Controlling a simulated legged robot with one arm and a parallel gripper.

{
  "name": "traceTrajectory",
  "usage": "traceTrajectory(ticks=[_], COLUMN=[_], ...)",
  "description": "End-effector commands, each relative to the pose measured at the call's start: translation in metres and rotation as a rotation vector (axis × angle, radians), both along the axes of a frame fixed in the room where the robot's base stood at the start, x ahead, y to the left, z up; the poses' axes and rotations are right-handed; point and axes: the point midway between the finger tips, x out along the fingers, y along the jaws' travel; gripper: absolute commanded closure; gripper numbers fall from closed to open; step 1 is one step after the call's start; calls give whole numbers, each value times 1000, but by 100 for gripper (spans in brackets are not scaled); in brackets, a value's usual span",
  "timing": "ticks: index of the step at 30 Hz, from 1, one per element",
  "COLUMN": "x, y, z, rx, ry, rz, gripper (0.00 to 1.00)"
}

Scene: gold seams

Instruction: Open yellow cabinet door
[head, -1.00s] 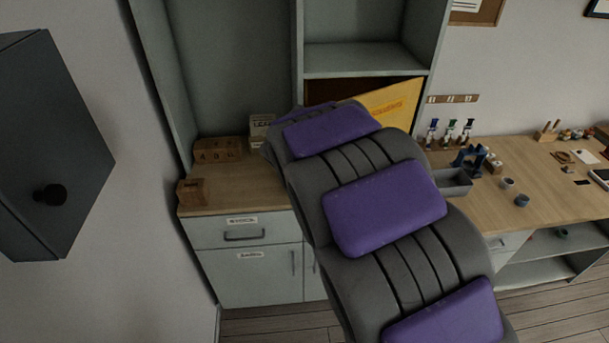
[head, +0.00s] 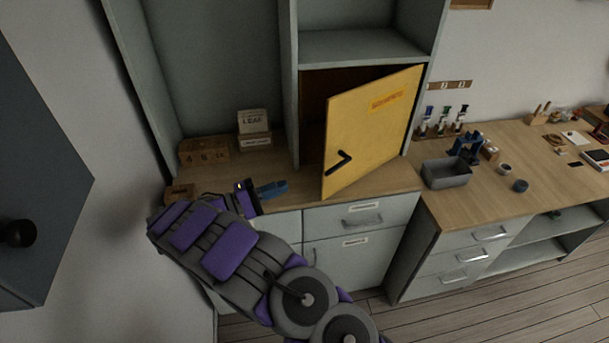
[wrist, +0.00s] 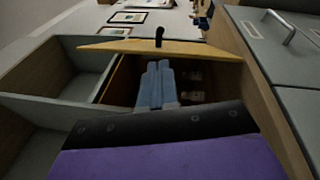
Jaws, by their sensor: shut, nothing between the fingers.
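The yellow cabinet door (head: 375,125) stands ajar, swung out from its right side, with a dark gap at its left. Its black handle (head: 339,162) is near the lower left corner. In the wrist view the yellow door (wrist: 190,49) shows nearly edge-on with its handle (wrist: 159,36). The brown cabinet interior (wrist: 122,82) shows with small pale items inside. My gripper (head: 286,186) is shut and empty, left of the door's lower edge and apart from the handle. Its blue fingers (wrist: 158,68) point toward the open cabinet in the wrist view.
A dark wall cabinet (head: 40,150) is at the near left. A grey tray (head: 446,174) sits on the right counter. The floor (head: 480,300) at lower right is clear.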

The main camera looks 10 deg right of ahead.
Motion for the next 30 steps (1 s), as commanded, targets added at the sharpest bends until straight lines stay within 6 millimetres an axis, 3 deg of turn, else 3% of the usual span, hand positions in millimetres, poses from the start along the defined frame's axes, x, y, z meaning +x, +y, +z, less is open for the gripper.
traceTrajectory(ticks=[3, 8, 30], x=[4, 6, 16], y=[20, 26, -7], z=[-17, -23, -15], rx=[-27, -38, -42], ry=[-22, -38, -39], rz=[47, 70, 67], gripper=[100, 100, 100])
